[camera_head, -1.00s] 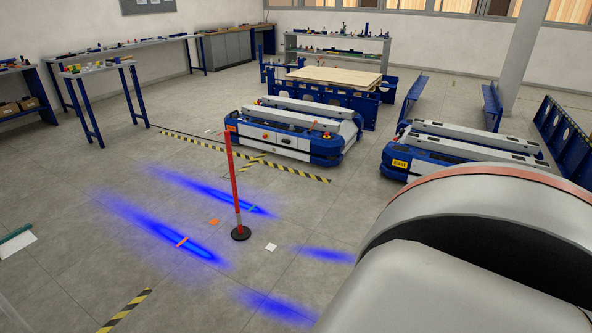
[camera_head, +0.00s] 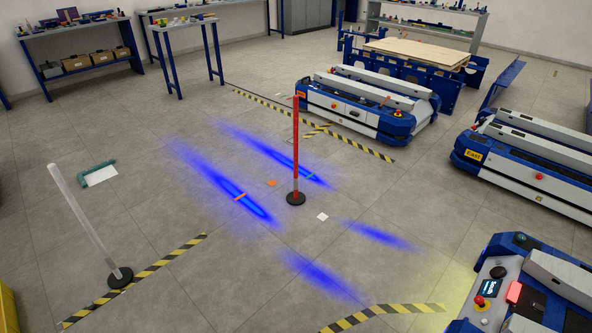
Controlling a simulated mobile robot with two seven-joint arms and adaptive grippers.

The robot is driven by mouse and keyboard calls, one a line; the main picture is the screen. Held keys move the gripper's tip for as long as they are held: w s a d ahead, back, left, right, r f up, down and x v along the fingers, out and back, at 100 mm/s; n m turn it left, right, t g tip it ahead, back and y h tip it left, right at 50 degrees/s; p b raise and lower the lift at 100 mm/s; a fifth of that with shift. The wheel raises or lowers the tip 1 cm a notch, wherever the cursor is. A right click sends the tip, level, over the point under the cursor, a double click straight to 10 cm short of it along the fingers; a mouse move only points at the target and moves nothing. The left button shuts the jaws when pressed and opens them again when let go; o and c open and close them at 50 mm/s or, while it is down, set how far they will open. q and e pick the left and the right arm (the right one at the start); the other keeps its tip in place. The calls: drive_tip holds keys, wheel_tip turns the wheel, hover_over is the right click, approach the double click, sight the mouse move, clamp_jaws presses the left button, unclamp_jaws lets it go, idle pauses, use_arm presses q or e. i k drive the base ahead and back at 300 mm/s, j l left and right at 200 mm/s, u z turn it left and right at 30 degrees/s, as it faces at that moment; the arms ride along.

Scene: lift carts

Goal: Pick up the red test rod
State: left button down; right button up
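A thin red rod (camera_head: 296,150) stands upright on a round black base (camera_head: 296,198) on the floor, near the middle of the head view. A short red-orange bar (camera_head: 240,196) lies on the floor to its left, inside a blue glow. A small orange square (camera_head: 271,183) lies between the two. Neither of my grippers is in view, and nothing touches the red rod.
A white post (camera_head: 85,225) on a black base leans at the left. Blue and white lift carts stand at the back (camera_head: 365,105), at the right (camera_head: 530,155) and at the lower right (camera_head: 530,290). Yellow-black tape (camera_head: 180,250) marks the floor.

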sight(295, 198)
drive_tip(key=i+l+z, duration=0.2)
drive_tip(key=i, duration=0.15)
drive_tip(key=i+z, duration=0.2)
drive_tip(key=i, duration=0.15)
drive_tip(key=i+z, duration=0.2)
drive_tip(key=i, duration=1.25)
drive_tip(key=i+l+u, duration=0.1)
drive_tip(key=i+u, duration=0.15)
drive_tip(key=i, duration=0.15)
drive_tip(key=i+l+u, duration=0.25)
drive_tip(key=i, duration=0.15)
drive_tip(key=i+l+u, duration=0.25)
drive_tip(key=i, duration=0.15)
drive_tip(key=i+l+u, duration=0.2)
drive_tip(key=i+u, duration=0.25)
drive_tip(key=i+l+u, duration=0.2)
drive_tip(key=l+u, duration=0.25)
drive_tip(key=j, duration=0.15)
